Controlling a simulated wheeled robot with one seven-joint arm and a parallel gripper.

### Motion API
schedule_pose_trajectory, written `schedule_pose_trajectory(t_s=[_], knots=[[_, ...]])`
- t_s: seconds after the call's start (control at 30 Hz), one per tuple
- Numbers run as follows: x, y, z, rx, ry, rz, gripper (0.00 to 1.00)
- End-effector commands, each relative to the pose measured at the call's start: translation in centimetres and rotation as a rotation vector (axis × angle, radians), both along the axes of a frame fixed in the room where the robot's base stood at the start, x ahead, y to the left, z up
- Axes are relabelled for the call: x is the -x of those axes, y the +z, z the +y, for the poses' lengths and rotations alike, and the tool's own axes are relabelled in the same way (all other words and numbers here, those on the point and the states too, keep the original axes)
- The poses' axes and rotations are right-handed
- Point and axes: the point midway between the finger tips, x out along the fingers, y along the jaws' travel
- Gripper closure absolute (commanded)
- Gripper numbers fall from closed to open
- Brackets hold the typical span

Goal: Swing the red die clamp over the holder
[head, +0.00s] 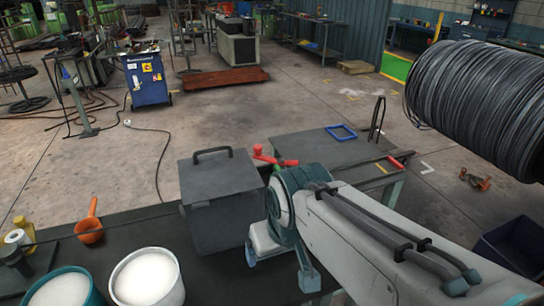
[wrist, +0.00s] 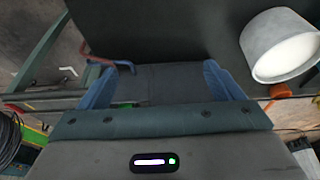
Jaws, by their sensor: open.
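A bright red clamp-like part (head: 272,157) shows in the head view just behind the grey lidded box, partly hidden by the box and my arm. It has an upright knob and an arm reaching right. The holder cannot be made out; that area is covered by my arm. My gripper (wrist: 165,80) is open and empty, its two blue fingers wide apart in the wrist view, over a dark surface. In the head view it hangs in front of the red part, right of the box. A thin reddish bar (wrist: 88,72) shows beside the left finger; I cannot tell what it is.
The grey box (head: 222,200) stands left of my gripper. White-filled buckets (head: 147,278) and an orange ladle (head: 89,228) are on the dark bench. Behind are a table with a blue frame (head: 341,132) and red handle (head: 402,160). A large wire coil (head: 480,105) hangs right.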

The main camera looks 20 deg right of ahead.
Motion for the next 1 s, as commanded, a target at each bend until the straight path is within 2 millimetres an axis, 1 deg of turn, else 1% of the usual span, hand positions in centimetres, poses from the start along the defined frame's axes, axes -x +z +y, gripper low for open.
schedule_pose_trajectory(t_s=[0.03, 0.07, 0.1, 0.17, 0.2, 0.3, 0.37, 0.67, 0.87, 1.0], knots=[[0.0, 0.0, 0.0, 0.0, 0.001, 0.0, 0.27], [-0.1, 0.0, 0.0, 0.0, 0.002, 0.0, 0.35], [-0.2, 0.1, 0.0, 0.0, 0.007, 0.0, 0.46], [-0.6, 0.2, 0.0, 0.001, 0.021, 0.0, 0.63], [-1.0, 0.3, 0.0, 0.001, 0.037, 0.001, 0.74], [-2.5, 0.8, -0.2, 0.004, 0.1, 0.003, 1.0], [-3.7, 1.2, -0.3, 0.008, 0.154, 0.001, 1.0], [-10.9, 3.3, -1.7, 0.028, 0.461, -0.044, 1.0], [-15.8, 4.1, -3.5, 0.055, 0.666, -0.105, 1.0], [-19.2, 4.5, -5.2, 0.084, 0.809, -0.161, 1.0]])
